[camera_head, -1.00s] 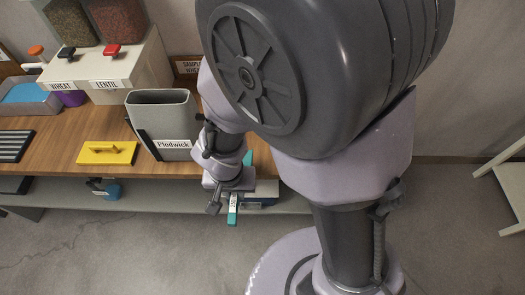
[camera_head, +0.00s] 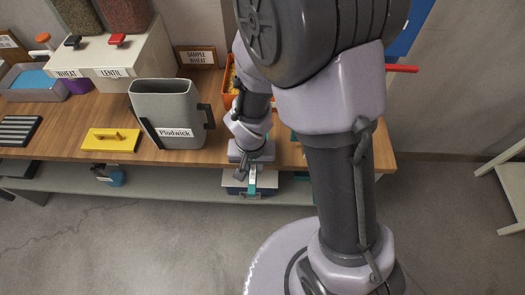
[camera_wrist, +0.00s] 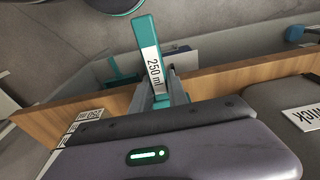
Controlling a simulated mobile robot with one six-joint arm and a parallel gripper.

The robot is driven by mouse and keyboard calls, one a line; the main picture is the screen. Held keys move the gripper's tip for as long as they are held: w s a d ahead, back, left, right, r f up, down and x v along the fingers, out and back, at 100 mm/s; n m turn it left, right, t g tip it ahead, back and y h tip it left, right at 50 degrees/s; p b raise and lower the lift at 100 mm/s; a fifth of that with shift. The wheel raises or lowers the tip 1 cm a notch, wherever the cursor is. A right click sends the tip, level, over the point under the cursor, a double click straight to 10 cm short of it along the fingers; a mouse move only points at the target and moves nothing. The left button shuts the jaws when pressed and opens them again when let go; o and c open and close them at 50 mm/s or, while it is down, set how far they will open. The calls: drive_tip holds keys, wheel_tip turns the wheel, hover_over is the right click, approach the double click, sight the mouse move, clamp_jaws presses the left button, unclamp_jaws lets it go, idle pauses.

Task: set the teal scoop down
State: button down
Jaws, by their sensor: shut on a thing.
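The teal scoop (camera_wrist: 146,33) carries a white "250 ml" label and stands up from between the fingers in the wrist view. In the head view the teal scoop (camera_head: 253,181) is small and partly hidden by my wrist. My gripper (camera_wrist: 168,96) is shut on it, and in the head view my gripper (camera_head: 246,170) is at the front edge of the wooden bench (camera_head: 70,126). I cannot tell whether the scoop touches anything else.
Behind are the wheat and lentil dispensers (camera_head: 100,66), a "SAMPLE WHEAT" sign (camera_head: 197,57) and an orange bin (camera_head: 229,90). A lower shelf (camera_head: 150,187) runs beneath.

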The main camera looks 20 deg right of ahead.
drive_tip(key=w+d, duration=0.2)
drive_tip(key=w, duration=0.1)
drive_tip(key=w+d, duration=0.1)
drive_tip(key=d, duration=0.1)
drive_tip(key=shift+w+f, duration=0.25)
drive_tip(key=shift+f, duration=0.1)
wheel_tip(320, 180, down, 4)
drive_tip(key=shift+d+r+b, duration=0.1)
drive_tip(key=shift+r+b, duration=0.05)
drive_tip(key=shift+b, duration=0.9)
drive_tip(key=shift+r, duration=0.15)
drive_tip(key=c, duration=1.7)
unclamp_jaws()
drive_tip(key=shift+f, duration=0.25)
drive_tip(key=o, duration=0.4)
drive_tip(key=shift+r, duration=0.1)
